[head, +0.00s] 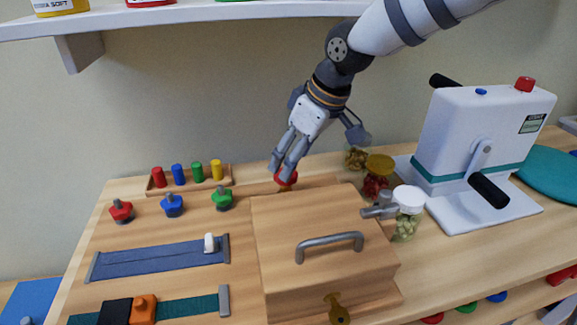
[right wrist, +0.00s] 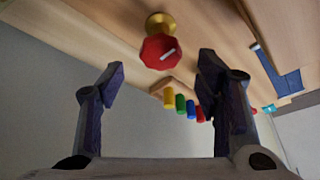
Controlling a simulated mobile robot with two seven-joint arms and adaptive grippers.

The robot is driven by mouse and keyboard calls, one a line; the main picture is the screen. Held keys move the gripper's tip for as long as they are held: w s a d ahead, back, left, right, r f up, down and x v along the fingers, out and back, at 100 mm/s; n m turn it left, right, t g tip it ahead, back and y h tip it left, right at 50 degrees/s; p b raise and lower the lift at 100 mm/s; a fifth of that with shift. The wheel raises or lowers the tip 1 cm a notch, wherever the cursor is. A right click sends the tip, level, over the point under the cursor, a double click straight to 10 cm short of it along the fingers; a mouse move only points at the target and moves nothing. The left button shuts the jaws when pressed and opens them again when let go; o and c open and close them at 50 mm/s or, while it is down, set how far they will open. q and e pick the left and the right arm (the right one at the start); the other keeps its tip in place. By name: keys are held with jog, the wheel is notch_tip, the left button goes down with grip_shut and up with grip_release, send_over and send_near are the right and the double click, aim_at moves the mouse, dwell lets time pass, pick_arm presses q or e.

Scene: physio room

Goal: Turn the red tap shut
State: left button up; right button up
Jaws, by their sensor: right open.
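The red tap (head: 287,178) stands at the back of the wooden table, behind the wooden box. My right gripper's near finger partly hides it in the head view. In the right wrist view the tap's red knob (right wrist: 158,52) has a white pointer mark and sits on a brass base, beyond the fingertips and between their lines. My right gripper (head: 317,152) is open and empty, above and close to the tap; its spread fingers also show in the right wrist view (right wrist: 160,80). I cannot tell of any contact. My left gripper is out of view.
The wooden box (head: 325,210) with a grey handle stands in front of the tap. Left are a peg rack (head: 190,184) and knobs in red, blue and green. Right are jars (head: 378,180) and a white crank machine (head: 480,135). A shelf (head: 200,16) hangs above.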

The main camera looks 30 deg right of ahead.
jog(key=v, duration=0.8)
jog(key=shift+s, duration=0.1)
dwell(1.4)
